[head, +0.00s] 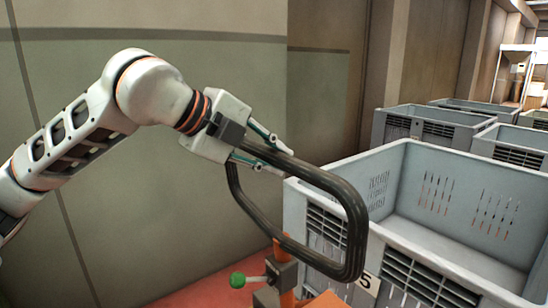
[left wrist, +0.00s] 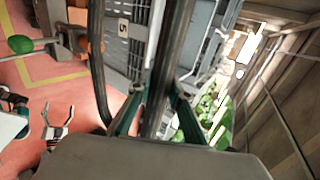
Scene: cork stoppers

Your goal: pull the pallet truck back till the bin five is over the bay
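The pallet truck's black looped handle (head: 350,225) rises from an orange post (head: 287,275). My left gripper (head: 272,152) has its fingers on either side of the handle's upper bar and is shut on it; the bar (left wrist: 160,100) also runs between the fingers in the left wrist view. The grey bin five (head: 440,265) stands just beyond the handle, its number plate (left wrist: 123,27) showing a 5. My right gripper (left wrist: 59,114) is open and empty, low at the left in the left wrist view. Yellow lines (left wrist: 50,77) mark the red floor; I cannot tell whether they bound the bay.
A green knob (head: 237,280) sticks out beside the post. More grey bins (head: 425,125) stand behind bin five at the right. A green and beige wall (head: 150,180) runs along the left. Some red floor (left wrist: 80,85) is clear near the truck.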

